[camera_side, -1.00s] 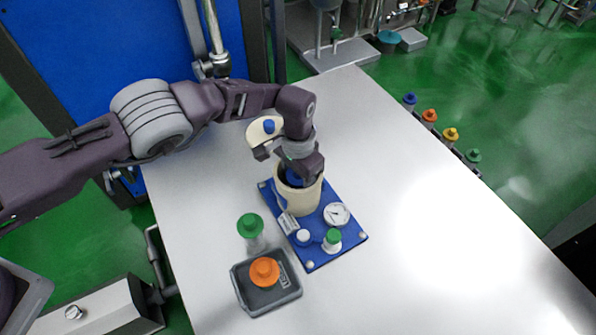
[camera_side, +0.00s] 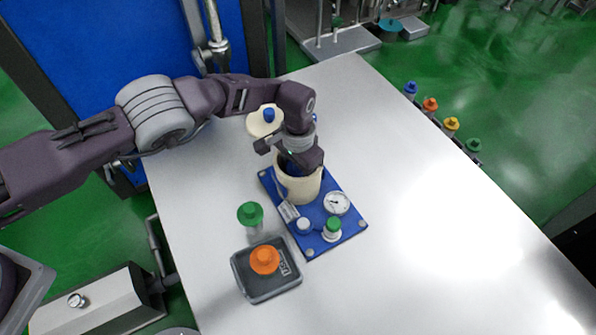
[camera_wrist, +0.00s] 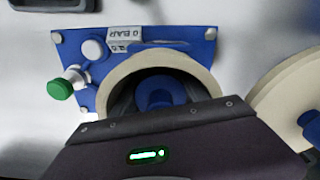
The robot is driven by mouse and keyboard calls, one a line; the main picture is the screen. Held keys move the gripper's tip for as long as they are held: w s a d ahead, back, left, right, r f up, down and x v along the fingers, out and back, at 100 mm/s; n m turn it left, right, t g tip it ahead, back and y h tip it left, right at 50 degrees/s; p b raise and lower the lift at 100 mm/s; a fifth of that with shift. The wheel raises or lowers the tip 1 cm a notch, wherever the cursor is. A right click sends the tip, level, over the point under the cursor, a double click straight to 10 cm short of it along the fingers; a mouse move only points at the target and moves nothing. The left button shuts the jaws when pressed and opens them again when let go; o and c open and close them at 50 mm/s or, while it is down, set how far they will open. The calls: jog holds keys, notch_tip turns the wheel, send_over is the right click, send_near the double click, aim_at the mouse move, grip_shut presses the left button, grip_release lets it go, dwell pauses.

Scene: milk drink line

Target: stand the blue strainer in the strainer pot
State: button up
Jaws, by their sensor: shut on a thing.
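The strainer pot (camera_side: 299,188) is a cream cylinder standing open on a blue plate (camera_side: 324,244). My gripper (camera_side: 298,164) points down at the pot's mouth and is shut on the blue strainer (camera_wrist: 158,90). In the wrist view the strainer shows as a blue round shape inside the pot's cream rim (camera_wrist: 165,58). Whether the strainer touches the pot's floor cannot be seen.
A cream lid with a blue knob (camera_side: 264,121) stands open beside the pot. A gauge (camera_side: 337,203) and a green-capped valve (camera_side: 333,228) are on the plate. A green-topped piece (camera_side: 250,214) and an orange knob (camera_side: 264,260) stand in front left.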

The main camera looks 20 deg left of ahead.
jog(key=shift+f, duration=0.1)
jog(key=o, duration=1.7)
notch_tip(320, 180, up, 7)
jog(key=shift+r, duration=0.1)
